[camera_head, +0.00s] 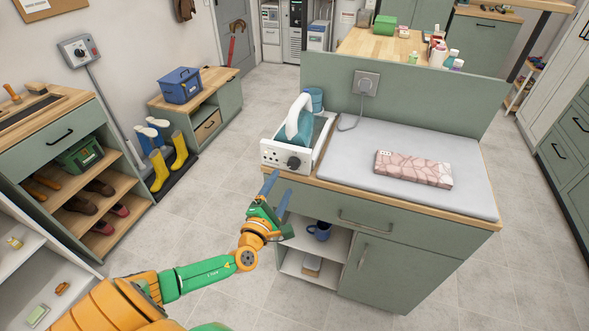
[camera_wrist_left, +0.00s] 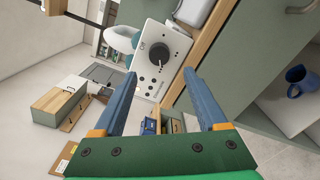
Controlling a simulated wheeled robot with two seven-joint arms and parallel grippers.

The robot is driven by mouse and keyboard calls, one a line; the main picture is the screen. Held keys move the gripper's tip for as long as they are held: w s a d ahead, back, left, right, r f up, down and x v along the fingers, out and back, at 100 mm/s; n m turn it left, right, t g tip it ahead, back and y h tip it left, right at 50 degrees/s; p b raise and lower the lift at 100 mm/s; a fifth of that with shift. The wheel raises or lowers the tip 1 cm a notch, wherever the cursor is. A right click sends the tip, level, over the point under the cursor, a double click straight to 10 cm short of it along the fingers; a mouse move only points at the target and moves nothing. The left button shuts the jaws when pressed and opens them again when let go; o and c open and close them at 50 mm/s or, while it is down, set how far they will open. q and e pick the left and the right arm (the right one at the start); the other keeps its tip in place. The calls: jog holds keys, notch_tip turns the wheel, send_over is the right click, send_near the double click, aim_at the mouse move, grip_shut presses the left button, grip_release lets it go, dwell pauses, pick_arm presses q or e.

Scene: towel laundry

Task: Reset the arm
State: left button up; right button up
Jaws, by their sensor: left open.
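My left gripper (camera_head: 274,190) is open and empty, held in the air in front of the left end of the green cabinet (camera_head: 400,240). Its two blue fingers also show spread apart in the left wrist view (camera_wrist_left: 165,85). Just beyond the fingertips is a white appliance with a dark knob (camera_head: 285,155). It also shows in the left wrist view (camera_wrist_left: 157,57), near the fingertips. A folded pink patterned towel (camera_head: 413,169) lies flat on the grey pad (camera_head: 350,165) on the cabinet top. My right gripper is out of view.
A blue mug (camera_head: 320,231) stands on the open shelf under the counter, right of my left gripper. Low shelves with shoes (camera_head: 80,205) and yellow boots (camera_head: 160,170) are at the left. The tiled floor between is clear.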

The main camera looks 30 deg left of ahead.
pick_arm(q)
jog(key=s+a+f+n+g+y, duration=0.1)
jog(key=s+f+n+g, duration=0.45)
jog(key=f+n, duration=0.4)
jog(key=s+a+f+n+g, duration=0.1)
jog(key=s+f+n+g, duration=0.3)
jog(key=s+f+n, duration=0.5)
jog(key=s+d+f+n+g+h, duration=0.2)
jog(key=s+d+f+n, duration=0.5)
jog(key=s+n, duration=0.4)
jog(key=s+d+f+n+g+h, duration=0.3)
jog(key=s+d+f+n+g, duration=0.2)
jog(key=s+n, duration=0.7)
notch_tip(320, 180, down, 4)
jog(key=d+n, duration=0.1)
jog(key=d, duration=0.1)
jog(key=shift+d, duration=0.3)
